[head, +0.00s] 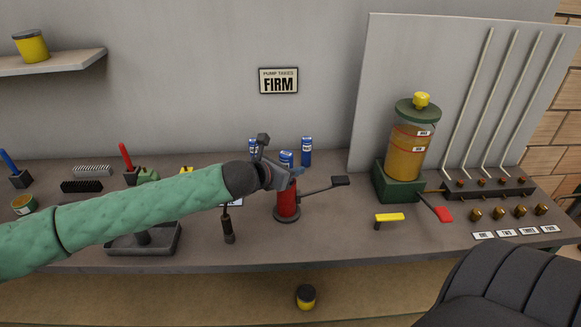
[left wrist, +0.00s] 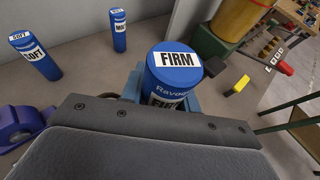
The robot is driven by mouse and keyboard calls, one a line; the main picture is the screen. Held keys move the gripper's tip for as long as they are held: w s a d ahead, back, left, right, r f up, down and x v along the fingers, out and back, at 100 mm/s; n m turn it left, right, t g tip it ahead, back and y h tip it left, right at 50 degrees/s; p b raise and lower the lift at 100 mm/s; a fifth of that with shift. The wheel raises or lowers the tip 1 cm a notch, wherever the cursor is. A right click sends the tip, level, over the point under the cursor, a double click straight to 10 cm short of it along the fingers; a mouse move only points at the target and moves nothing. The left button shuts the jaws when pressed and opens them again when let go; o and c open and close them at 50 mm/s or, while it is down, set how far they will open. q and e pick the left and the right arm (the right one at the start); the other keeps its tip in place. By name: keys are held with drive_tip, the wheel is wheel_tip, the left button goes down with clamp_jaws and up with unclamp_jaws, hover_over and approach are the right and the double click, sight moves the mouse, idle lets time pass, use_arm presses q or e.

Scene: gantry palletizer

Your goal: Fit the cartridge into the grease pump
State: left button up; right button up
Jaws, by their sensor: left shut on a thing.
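My left gripper (head: 279,178) is shut on a blue cartridge (head: 286,158) with a white end label. In the left wrist view this cartridge (left wrist: 173,73) reads "FIRM" and stands between the fingers of the gripper (left wrist: 165,92). The red grease pump (head: 287,206), with a dark base and a black-ended lever (head: 340,181), stands directly below the gripper. The gripper hides the join, so I cannot tell whether the cartridge touches the pump. A cartridge marked "SOFT" (left wrist: 35,56) and another (left wrist: 118,30) stand behind. My right gripper is not in view.
A wall sign (head: 278,81) reads "PUMP TAKES FIRM". A green-based yellow reservoir (head: 405,150) with a red-tipped lever stands to the right, beside a yellow-handled tool (head: 389,217). A dark tray (head: 144,240) lies under my left arm. A dark-handled tool (head: 228,228) is left of the pump.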

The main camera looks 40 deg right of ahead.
use_arm(q)
drive_tip(key=shift+f+b, duration=0.6)
drive_tip(key=shift+f, duration=0.6)
drive_tip(key=o, duration=1.1)
drive_tip(key=shift+o, duration=0.2)
drive_tip(key=shift+s+a+r, duration=0.1)
drive_tip(key=shift+a, duration=0.25)
drive_tip(key=b+v, duration=0.2)
drive_tip(key=v, duration=0.5)
